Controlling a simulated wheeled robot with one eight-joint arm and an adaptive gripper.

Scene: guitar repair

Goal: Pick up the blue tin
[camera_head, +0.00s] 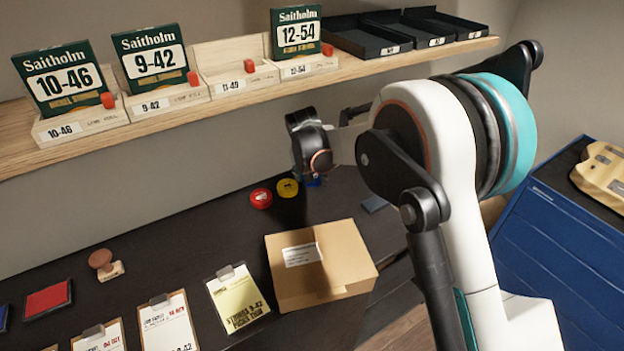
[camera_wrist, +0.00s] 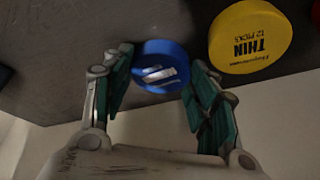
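The blue tin (camera_wrist: 160,64) is a small round tin with a white marking on its lid. In the wrist view it lies between the fingertips of my gripper (camera_wrist: 158,82), on the dark bench. The green-padded fingers are spread on both sides of it, and I cannot tell whether either touches it. In the head view only a bit of blue (camera_head: 313,181) shows beneath my gripper (camera_head: 308,176); the rest is hidden by it.
In the head view the yellow tin (camera_head: 287,188) and a red tin (camera_head: 261,198) stand left of my gripper. A cardboard box (camera_head: 345,262) is in front. A wooden shelf (camera_head: 215,92) with string packs runs above the bench. A blue cabinet (camera_head: 560,250) is at right.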

